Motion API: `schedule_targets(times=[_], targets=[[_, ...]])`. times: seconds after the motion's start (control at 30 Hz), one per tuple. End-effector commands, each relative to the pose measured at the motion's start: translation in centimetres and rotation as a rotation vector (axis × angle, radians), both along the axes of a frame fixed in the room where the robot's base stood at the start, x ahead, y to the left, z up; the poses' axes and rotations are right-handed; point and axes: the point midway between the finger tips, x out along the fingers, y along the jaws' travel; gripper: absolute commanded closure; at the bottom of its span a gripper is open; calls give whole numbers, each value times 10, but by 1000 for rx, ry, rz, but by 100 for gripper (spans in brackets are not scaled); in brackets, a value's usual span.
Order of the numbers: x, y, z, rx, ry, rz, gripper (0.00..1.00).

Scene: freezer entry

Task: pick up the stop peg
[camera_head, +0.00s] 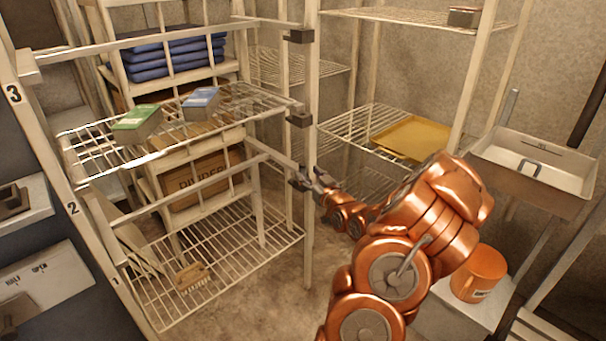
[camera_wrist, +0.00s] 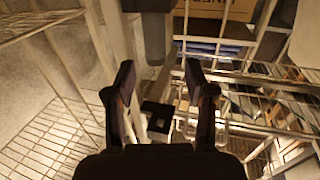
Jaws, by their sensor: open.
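My gripper (camera_head: 312,180) is at the post beside the lower rack opening, close to a dark fitting there. In the wrist view my gripper (camera_wrist: 159,76) is open, with a finger on each side and nothing held between them. A dark square piece with a square opening (camera_wrist: 149,107) shows between and beyond the fingers. A dark grey upright block (camera_wrist: 153,35) shows farther up, beyond the fingertips. I cannot tell for certain which dark piece, if any, is the stop peg. My gripper partly hides the fitting in the head view.
Similar dark fittings sit higher on the post (camera_head: 300,118). The wire shelf (camera_head: 165,160) holds a green box (camera_head: 137,123) and a blue box (camera_head: 201,103). A brush (camera_head: 193,277) lies low.

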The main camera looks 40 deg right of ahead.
Motion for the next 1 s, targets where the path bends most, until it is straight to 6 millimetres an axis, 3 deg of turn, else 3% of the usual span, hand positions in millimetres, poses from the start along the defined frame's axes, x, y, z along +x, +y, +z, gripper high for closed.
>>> schedule_targets(times=[0.6,0.9,1.0], targets=[[47,-18,-3,2,2,3,46],[48,-20,-3,1,1,1,46],[48,-20,-3,1,1,1,54]])
